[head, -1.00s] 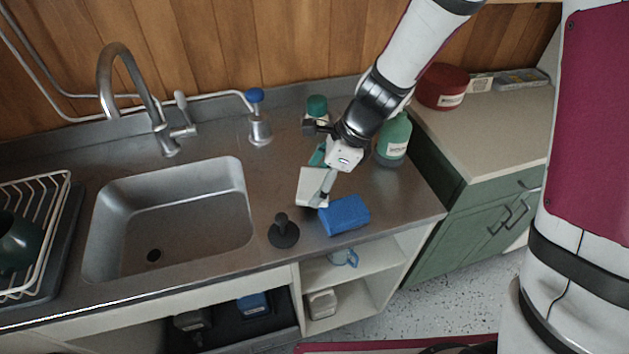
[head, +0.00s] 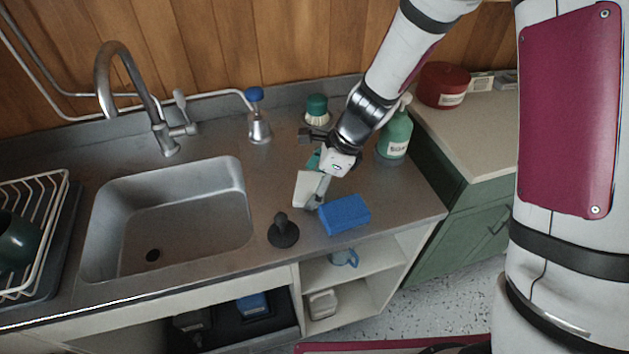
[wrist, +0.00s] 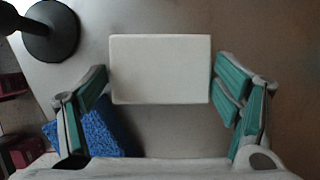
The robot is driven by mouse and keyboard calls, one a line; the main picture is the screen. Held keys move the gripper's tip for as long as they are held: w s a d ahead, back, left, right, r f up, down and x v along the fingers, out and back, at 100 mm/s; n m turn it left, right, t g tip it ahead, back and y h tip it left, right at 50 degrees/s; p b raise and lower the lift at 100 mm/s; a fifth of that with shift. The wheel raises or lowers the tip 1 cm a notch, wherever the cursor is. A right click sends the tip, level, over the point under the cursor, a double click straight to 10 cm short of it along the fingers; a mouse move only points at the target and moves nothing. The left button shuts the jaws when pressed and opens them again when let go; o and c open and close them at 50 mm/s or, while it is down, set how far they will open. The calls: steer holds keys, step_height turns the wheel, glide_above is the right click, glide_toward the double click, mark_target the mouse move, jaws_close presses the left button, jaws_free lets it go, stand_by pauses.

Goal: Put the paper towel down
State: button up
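The paper towel (head: 306,188) is a plain white, flat-sided block over the steel counter, just behind the blue sponge. In the wrist view the paper towel (wrist: 160,70) shows as a white rectangle between the two fingers. My gripper (head: 318,184) points down at it, with its teal-padded fingers (wrist: 161,75) wide apart and their tips against its left and right sides. It looks held at the tips. Whether its underside touches the counter cannot be told.
Near it are the blue sponge (head: 344,214), a black plunger-like tool (head: 283,232), a green bottle (head: 395,136) and a green-topped brush (head: 317,111). The sink (head: 170,222) lies left. Counter (head: 262,185) between sink and gripper is clear. The front edge is close.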

steer(key=shift+o, duration=0.7)
steer(key=shift+r, duration=0.3)
steer(key=w+p+v, duration=0.1)
steer(key=v, duration=1.1)
steer(key=s+d+r+n+t+h, duration=0.2)
steer(key=s+d+r+n, duration=0.5)
steer(key=s+n, duration=0.2)
steer(key=s+d+r+n+t+h, duration=0.2)
steer(key=s+d+r+n, duration=0.4)
steer(key=s, duration=0.7)
step_height(320, 180, up, 2)
steer(key=n+h, duration=0.1)
steer(key=n, duration=0.3)
steer(key=shift+d+r, duration=0.2)
steer(key=shift+d, duration=0.2)
steer(key=shift+s, duration=0.15)
steer(key=shift+c, duration=0.5)
